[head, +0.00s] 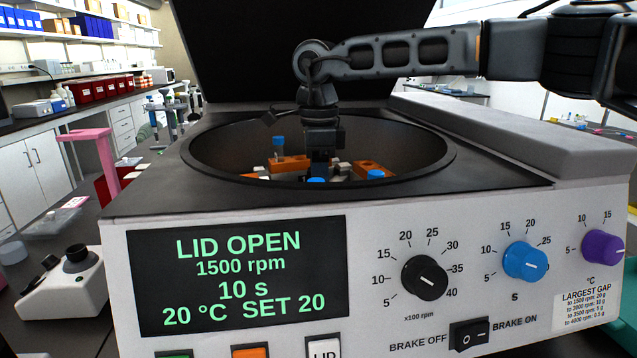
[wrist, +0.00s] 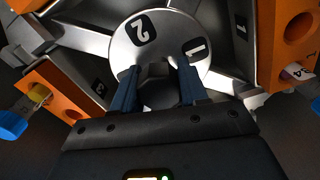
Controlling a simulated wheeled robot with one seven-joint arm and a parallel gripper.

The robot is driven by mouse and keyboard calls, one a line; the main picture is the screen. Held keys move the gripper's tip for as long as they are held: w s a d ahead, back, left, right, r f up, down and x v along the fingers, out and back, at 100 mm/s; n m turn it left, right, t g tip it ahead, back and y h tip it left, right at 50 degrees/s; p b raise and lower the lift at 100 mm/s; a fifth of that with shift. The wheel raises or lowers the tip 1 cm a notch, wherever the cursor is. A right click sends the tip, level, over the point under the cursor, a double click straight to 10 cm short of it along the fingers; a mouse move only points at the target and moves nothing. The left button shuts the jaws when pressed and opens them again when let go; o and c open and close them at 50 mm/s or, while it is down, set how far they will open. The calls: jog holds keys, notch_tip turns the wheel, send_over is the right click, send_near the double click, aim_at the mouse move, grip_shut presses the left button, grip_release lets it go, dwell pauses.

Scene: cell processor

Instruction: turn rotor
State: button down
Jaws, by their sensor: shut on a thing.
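The centrifuge (head: 240,225) stands with its lid up, and its screen reads LID OPEN. Its round bowl (head: 222,150) holds the rotor, mostly hidden behind the front rim in the head view. In the wrist view the rotor's silver hub (wrist: 128,48) shows the marks 2 and 1, with metal arms running outward. Orange buckets (wrist: 292,25) sit on the arms, and some hold blue-capped tubes (wrist: 12,124). My gripper (wrist: 157,72) reaches down into the bowl, its two fingers shut on the dark knob (wrist: 158,92) at the hub's middle.
The raised black lid (head: 290,40) stands behind my arm. The bowl's rim surrounds my gripper. A brake switch (head: 482,334) and dials (head: 424,278) are on the front panel. A pink stand (head: 95,150) is at the left.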

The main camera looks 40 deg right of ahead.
jog(key=shift+d+m, duration=0.1)
jog(key=shift+m, duration=0.7)
jog(key=shift+r, duration=0.1)
jog(key=c, duration=0.6)
grip_release()
jog(key=shift+r+b, duration=0.6)
jog(key=shift+r, duration=3.25)
